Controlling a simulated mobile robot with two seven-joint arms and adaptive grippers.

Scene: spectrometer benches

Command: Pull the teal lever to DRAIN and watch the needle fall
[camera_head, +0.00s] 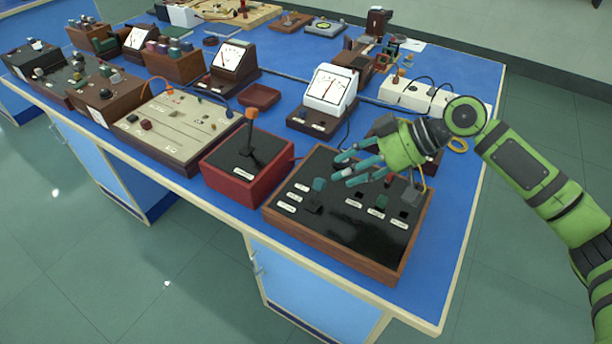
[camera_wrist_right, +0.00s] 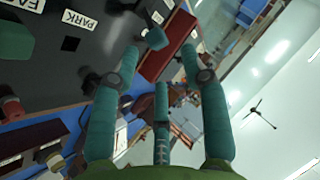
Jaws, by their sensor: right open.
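The teal lever (camera_head: 318,190) stands on the left part of a black panel in a wooden box (camera_head: 340,262), beside a column of small white labels (camera_head: 295,197) too small to read. In the right wrist view a teal knob (camera_wrist_right: 155,38) shows beyond the fingers. My right gripper (camera_head: 342,167) is open and empty above the panel's back edge, right of and behind the lever, apart from it. A white meter (camera_head: 330,88) stands behind the box; its needle shows, but its reading is too small to tell. My left gripper is not in view.
A red box (camera_head: 230,180) with an orange-tipped lever (camera_head: 250,130) stands close left of the panel. Small dark switches (camera_head: 404,214) are on the panel's right. A white power strip (camera_head: 420,97) lies behind my right arm. Bare blue benchtop (camera_head: 455,215) shows at right.

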